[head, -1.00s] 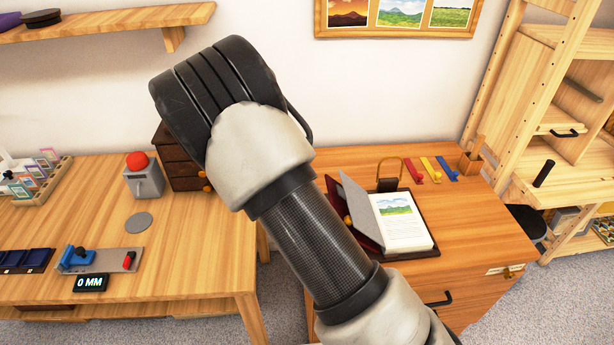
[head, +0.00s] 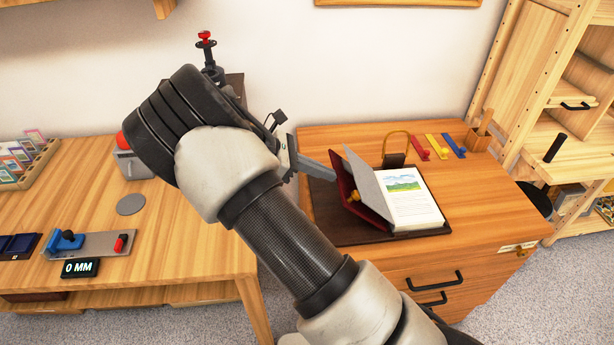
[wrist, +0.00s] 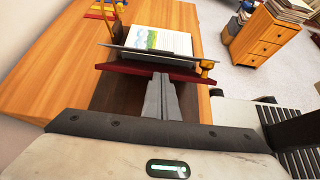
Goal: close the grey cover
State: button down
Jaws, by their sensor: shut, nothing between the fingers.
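The grey cover (head: 368,181) stands tilted up at the left side of a white page block (head: 413,206) with a landscape picture. Its outer side is dark red (head: 345,184), and a small brass knob (head: 353,197) shows near its lower edge. My gripper (head: 331,174) is shut and empty, with its tips at or very near the red outer side; I cannot tell whether they touch. In the wrist view my gripper (wrist: 161,80) points at the red side (wrist: 140,70), with the grey cover (wrist: 150,57) edge and pages (wrist: 160,41) beyond.
The book lies on a dark mat (head: 325,222) on the wooden cabinet (head: 470,200). A brass-handled dark block (head: 394,160) stands behind it. Red, yellow and blue strips (head: 437,147) lie at the back. The left table holds a slider gauge (head: 90,243) and a grey disc (head: 130,205).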

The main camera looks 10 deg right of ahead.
jog(key=shift+d+r, duration=0.9)
jog(key=shift+r, duration=0.1)
